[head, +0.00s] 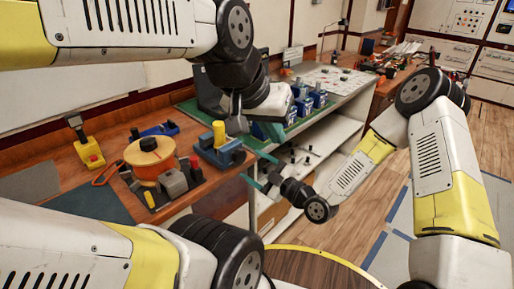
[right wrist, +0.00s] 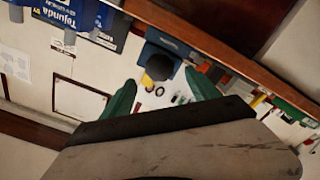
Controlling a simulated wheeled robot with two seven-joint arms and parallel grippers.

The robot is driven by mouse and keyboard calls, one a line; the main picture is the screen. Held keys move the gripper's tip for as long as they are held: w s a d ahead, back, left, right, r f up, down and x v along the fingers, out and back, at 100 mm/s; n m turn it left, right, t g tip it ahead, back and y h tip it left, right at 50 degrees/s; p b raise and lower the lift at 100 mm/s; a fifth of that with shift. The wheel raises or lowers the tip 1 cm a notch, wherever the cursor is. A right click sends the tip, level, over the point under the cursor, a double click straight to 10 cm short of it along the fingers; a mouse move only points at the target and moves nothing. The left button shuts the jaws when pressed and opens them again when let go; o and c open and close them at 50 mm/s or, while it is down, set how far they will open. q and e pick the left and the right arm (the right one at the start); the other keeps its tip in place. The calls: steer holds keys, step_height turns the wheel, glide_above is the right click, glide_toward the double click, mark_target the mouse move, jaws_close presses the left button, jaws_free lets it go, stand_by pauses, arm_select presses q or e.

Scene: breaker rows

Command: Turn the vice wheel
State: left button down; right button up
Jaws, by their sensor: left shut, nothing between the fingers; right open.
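A blue vice (head: 224,154) with a yellow upright part (head: 219,134) stands near the front edge of the wooden bench. In the right wrist view, a dark round part, apparently its wheel (right wrist: 160,67), shows in front of a blue body (right wrist: 163,41). I cannot clearly make out the wheel in the head view. My right gripper (head: 259,171) is open, just off the bench edge, its green fingers pointing toward the vice. In its wrist view the fingertips (right wrist: 161,91) sit either side of the round part, apart from it.
An orange spool (head: 150,158), a yellow tool (head: 87,147) and a grey block (head: 173,182) crowd the bench left of the vice. Several blue items (head: 301,101) stand on the white workbench (head: 349,95) behind. Wooden floor (head: 350,205) is open at right.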

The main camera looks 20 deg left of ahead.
mark_target(242, 158)
steer(key=x, duration=0.6)
steer(key=shift+w+a, duration=0.15)
steer(key=shift+a, duration=0.15)
steer(key=c, duration=1.4)
